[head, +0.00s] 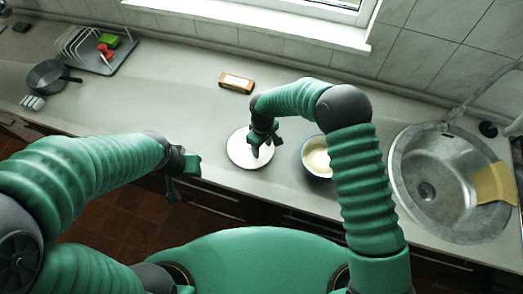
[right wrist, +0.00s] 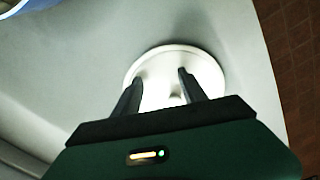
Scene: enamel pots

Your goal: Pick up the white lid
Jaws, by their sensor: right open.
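The white lid (head: 238,153) is round and lies flat on the grey counter, in the middle of the head view. In the right wrist view the lid (right wrist: 208,73) lies under the fingers, with its pale knob (right wrist: 176,90) between them. My right gripper (head: 263,148) is over the lid, open, with one finger on each side of the knob; whether it touches the lid I cannot tell. It also shows in the right wrist view (right wrist: 160,88). My left gripper (head: 182,180) is by the counter's front edge, away from the lid; its jaw gap is unclear.
A blue-rimmed pot (head: 314,157) with pale contents stands right of the lid, partly behind my right arm. A brown box (head: 236,83) lies behind the lid. The sink (head: 426,190) is at the right. A dish rack (head: 95,50) and dark pan (head: 48,76) are at the left.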

